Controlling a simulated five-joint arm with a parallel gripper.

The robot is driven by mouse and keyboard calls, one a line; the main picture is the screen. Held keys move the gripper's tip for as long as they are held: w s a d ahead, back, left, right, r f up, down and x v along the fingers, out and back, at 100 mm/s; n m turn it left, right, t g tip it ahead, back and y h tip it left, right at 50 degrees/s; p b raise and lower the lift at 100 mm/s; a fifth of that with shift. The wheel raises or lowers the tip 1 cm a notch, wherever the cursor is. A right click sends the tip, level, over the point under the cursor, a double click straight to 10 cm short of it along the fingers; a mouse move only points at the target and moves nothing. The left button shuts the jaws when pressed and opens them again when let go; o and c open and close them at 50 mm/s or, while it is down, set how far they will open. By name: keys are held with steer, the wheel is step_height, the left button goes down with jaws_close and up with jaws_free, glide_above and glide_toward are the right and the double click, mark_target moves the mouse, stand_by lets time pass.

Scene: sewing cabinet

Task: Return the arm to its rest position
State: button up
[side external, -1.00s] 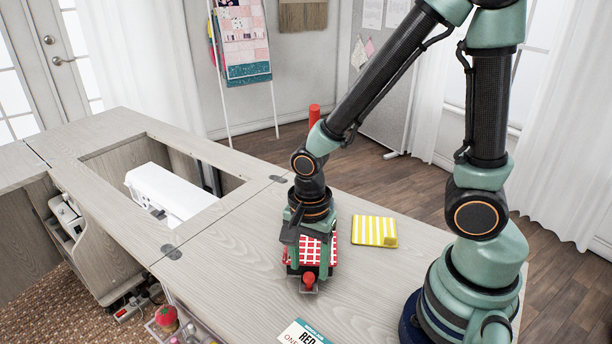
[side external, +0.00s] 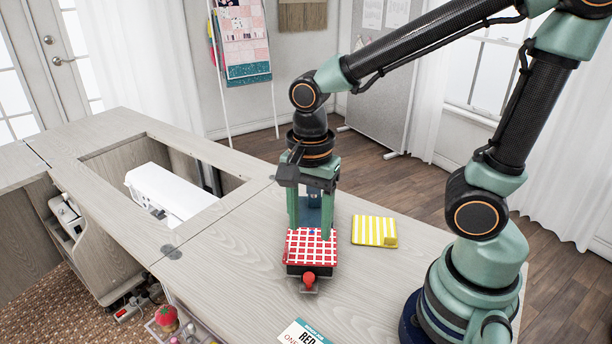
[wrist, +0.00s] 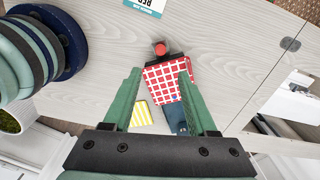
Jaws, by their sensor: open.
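My gripper (side external: 311,232) is open and points down over a red-and-white checked block (side external: 311,245). It holds nothing. Its fingers stand at or just above the block's top; I cannot tell whether they touch. The block rests on a dark base with a red knob (side external: 309,277) at the front. In the wrist view, the checked block (wrist: 168,80) lies between and beyond the fingers (wrist: 160,78). A dark blue piece (wrist: 174,118) shows behind it, partly hidden by a finger.
A yellow-striped block (side external: 374,231) lies right of the checked one. A card (side external: 303,333) marked RED lies at the tabletop's front edge. A white sewing machine (side external: 165,194) sits in the cabinet opening at left. Bare tabletop (side external: 225,262) lies left of the checked block.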

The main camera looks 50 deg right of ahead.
steer(key=w+d+r+n+t, duration=0.2)
steer(key=d+r+n+t, duration=0.3)
steer(key=n, duration=1.1)
step_height(320, 180, up, 4)
steer(key=shift+w+d+f+t, duration=0.2)
steer(key=shift+w+d+t, duration=0.1)
steer(key=shift+d, duration=0.3)
